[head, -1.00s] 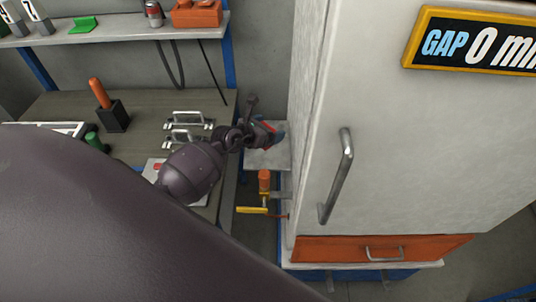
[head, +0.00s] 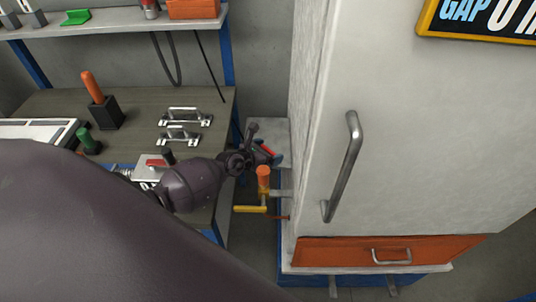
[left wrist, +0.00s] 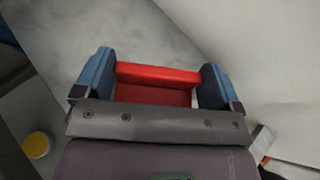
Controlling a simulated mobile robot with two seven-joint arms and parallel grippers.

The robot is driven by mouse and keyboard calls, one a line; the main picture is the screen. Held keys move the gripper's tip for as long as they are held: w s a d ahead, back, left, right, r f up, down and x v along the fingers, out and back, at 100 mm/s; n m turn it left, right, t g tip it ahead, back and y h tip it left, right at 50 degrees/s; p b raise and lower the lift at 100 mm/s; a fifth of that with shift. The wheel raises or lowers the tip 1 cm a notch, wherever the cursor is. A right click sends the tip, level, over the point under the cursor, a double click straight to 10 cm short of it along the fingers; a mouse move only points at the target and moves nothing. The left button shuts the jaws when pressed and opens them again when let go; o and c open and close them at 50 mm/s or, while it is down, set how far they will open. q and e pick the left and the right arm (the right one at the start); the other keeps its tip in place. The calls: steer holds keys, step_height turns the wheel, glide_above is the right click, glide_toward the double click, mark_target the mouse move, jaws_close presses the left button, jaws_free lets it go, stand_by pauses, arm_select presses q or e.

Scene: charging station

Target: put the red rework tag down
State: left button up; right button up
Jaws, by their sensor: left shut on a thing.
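The red rework tag (left wrist: 158,94) lies between the two blue fingers of my left gripper (left wrist: 155,78) in the left wrist view, and both fingers close on its sides. In the head view only a small red strip of the tag shows at my left gripper (head: 268,152). The gripper is over the narrow pale ledge (head: 268,129) between the bench and the tall white cabinet. I cannot tell whether the tag touches the ledge. My right gripper is not in view.
The white cabinet (head: 420,150) with its long handle (head: 342,165) stands close on the right. An orange-handled clamp (head: 262,180) is just below the gripper in the head view. The bench (head: 140,140) on the left bears metal handles (head: 184,117) and an orange-handled tool in a black holder (head: 107,113).

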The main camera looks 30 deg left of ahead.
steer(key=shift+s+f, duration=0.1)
arm_select(q)
steer(key=shift+f, duration=0.1)
steer(key=o, duration=0.6)
steer(key=shift+c, duration=0.2)
steer(key=shift+o, duration=0.3)
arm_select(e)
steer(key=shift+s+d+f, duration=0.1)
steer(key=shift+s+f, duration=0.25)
